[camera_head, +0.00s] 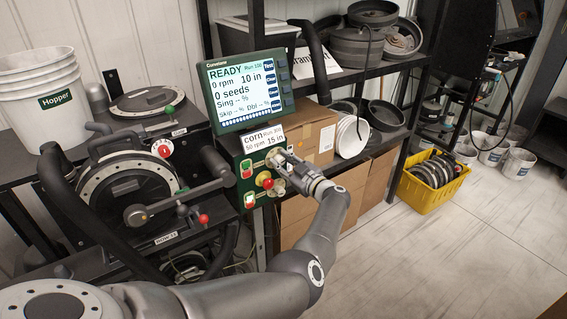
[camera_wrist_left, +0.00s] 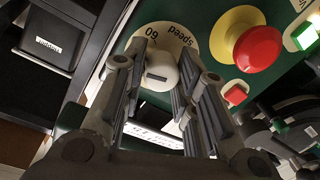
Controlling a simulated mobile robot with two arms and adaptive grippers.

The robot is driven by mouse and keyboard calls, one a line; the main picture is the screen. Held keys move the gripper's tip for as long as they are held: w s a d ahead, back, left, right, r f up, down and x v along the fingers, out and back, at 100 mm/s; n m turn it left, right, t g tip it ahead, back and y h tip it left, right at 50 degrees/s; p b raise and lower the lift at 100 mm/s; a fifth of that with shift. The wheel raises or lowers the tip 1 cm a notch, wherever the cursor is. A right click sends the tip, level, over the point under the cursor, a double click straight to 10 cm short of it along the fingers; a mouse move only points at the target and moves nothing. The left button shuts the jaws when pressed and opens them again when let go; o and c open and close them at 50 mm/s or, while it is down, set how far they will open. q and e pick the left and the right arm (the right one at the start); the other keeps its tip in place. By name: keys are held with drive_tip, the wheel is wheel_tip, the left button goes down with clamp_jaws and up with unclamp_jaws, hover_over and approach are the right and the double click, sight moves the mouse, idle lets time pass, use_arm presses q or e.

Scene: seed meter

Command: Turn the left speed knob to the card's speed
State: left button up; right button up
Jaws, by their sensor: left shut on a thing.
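The speed knob (camera_wrist_left: 162,72) is a pale round knob with a dark mark on its face. It sits on a cream dial plate (camera_wrist_left: 188,38) printed "speed" and "60", on the green control panel. My left gripper (camera_wrist_left: 158,82) has its fingers on both sides of the knob and is shut on it. In the head view my left gripper (camera_head: 283,163) is at the panel's upper right and hides most of the knob. The screen (camera_head: 242,85) reads "READY", "0 rpm 10 in", "0 seeds". My right gripper is not in view.
A red mushroom button (camera_wrist_left: 250,48) on a yellow base is close to the dial. Lit green and red push buttons (camera_head: 246,168) are at the panel's left. A yellow crate (camera_head: 432,178) is on the floor.

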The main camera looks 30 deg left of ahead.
use_arm(q)
drive_tip(key=o, duration=1.1)
drive_tip(key=shift+c, duration=0.2)
